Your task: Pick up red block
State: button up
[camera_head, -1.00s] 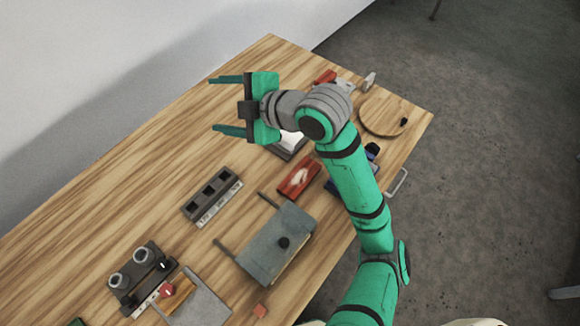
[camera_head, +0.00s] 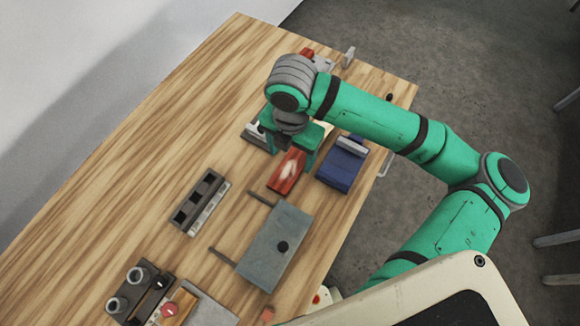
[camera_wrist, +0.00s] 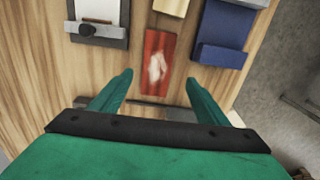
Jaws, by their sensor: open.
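A red block (camera_head: 287,174) with a whitish mark on its top lies flat on the wooden table. It also shows in the wrist view (camera_wrist: 158,50), upper middle, ahead of and between the two green fingers. My gripper (camera_head: 290,152) points down over its far end in the head view, with a finger toward each side. The fingers are apart and nothing is held between them. Whether they are level with the block or above it, I cannot tell. Part of the block's far end is hidden by my gripper in the head view.
A blue box (camera_head: 341,168) stands just right of the red block. A grey piece with a dark knob (camera_head: 272,245) lies nearer, and a dark slotted holder (camera_head: 199,202) lies left. A small reddish cube (camera_head: 267,315) is near the front edge. The table's left side is bare.

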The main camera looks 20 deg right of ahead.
aim_at(289, 170)
jog(key=f, duration=0.2)
jog(key=shift+a+f, duration=0.3)
jog(key=shift+w+d+f, duration=0.1)
jog(key=shift+f, duration=1.2)
jog(key=shift+w+f, duration=0.1)
jog(key=shift+f, duration=1.2)
jog(key=shift+c, duration=0.4)
jog(key=c, duration=1.1)
jog(key=shift+r, duration=0.1)
